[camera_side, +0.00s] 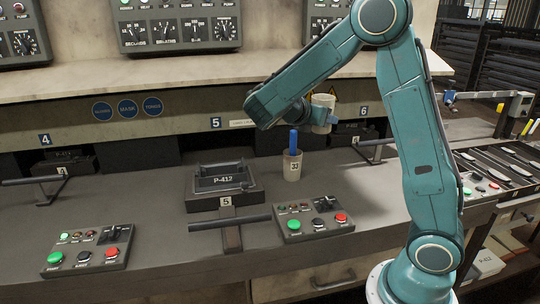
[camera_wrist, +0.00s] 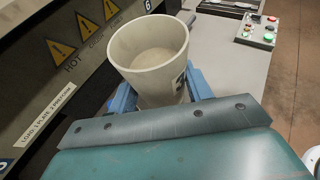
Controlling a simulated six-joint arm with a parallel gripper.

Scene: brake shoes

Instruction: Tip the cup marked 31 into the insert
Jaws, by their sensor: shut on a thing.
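My gripper (camera_wrist: 160,92) is shut on a pale cup (camera_wrist: 150,70), its blue fingers on either side of it. In the side view the cup (camera_side: 322,112) is held above the bench, roughly upright with a slight tilt. Its dark mark shows only at the edge in the wrist view and cannot be read. The inside looks pale grey; I cannot tell how full it is.
A cup marked 33 (camera_side: 292,168) stands on the bench with a blue object upright in it, below and left of the held cup. Button boxes (camera_side: 315,220) and (camera_side: 88,250) lie in front. A handle bar (camera_side: 230,222) sticks out before the block.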

